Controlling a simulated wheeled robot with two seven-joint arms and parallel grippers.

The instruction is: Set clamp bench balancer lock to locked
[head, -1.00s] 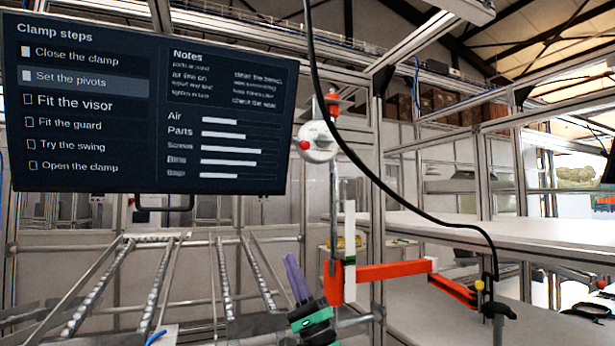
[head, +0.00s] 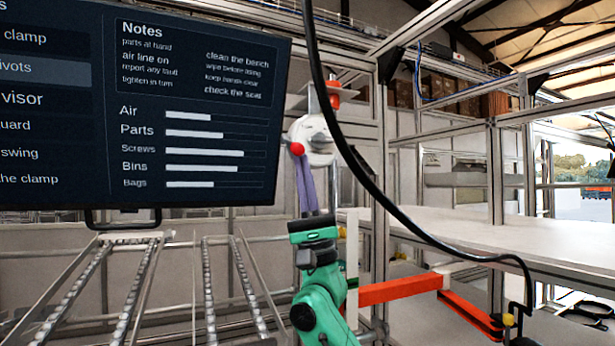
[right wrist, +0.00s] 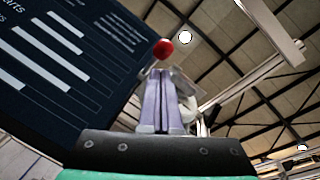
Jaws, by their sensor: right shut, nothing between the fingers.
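The bench balancer (head: 318,138) is a white round housing hanging in front of the metal frame, with a red part above it. A red ball knob (head: 297,148) sits at its lower left side; I take this to be the lock's handle. My right gripper (head: 304,160), with purple fingers, is shut and empty, pointing up just below the knob. In the right wrist view the red knob (right wrist: 163,48) shows just beyond the fingertips (right wrist: 161,76), and the pale housing is partly hidden behind the fingers. I cannot tell whether the fingertips touch the knob. My left gripper is out of view.
A dark screen (head: 200,165) hangs close to the left of the gripper. Roller rails (head: 130,290) lie at the lower left. A white bench (head: 450,235) stands at the right.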

